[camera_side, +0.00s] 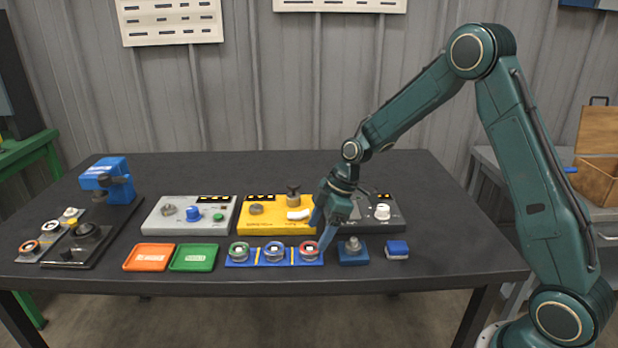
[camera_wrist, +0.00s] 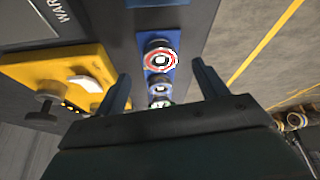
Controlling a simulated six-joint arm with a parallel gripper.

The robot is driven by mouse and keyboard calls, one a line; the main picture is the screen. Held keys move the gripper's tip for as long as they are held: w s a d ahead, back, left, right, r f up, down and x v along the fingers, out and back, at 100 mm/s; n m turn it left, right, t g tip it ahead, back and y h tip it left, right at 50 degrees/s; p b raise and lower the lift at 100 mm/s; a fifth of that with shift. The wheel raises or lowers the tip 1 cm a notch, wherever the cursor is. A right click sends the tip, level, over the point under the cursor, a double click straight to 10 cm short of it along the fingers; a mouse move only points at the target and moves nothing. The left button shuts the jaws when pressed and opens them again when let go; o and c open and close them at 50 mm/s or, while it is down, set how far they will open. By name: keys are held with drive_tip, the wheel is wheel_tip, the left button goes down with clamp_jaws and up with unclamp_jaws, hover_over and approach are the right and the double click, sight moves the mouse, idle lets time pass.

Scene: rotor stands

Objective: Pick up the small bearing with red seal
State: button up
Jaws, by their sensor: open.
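A small bearing with a red seal (camera_side: 308,253) sits at the right end of a blue rack (camera_side: 257,262), beside a blue-sealed bearing (camera_side: 274,252) and a green-sealed bearing (camera_side: 239,252). In the wrist view the red-sealed bearing (camera_wrist: 161,61) lies between the lines of the two fingers, with the other bearings below it in the picture. My gripper (camera_side: 319,236) is open, tilted, and close above the red bearing; a finger passes near its right side. The fingers also show in the wrist view (camera_wrist: 161,72), spread with nothing held. Whether a finger touches the bearing is unclear.
A yellow instrument (camera_side: 270,226) and a dark one with a white knob (camera_side: 393,222) stand behind the rack. A blue block with a metal post (camera_side: 353,257) is close to the right. Orange (camera_side: 150,257) and green (camera_side: 194,257) trays lie left. Another red-ringed part (camera_side: 30,247) sits far left.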

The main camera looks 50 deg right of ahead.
sight(311, 248)
drive_tip(key=shift+x, duration=1.95)
drive_tip(key=shift+c, duration=0.2)
drive_tip(key=c, duration=1.1)
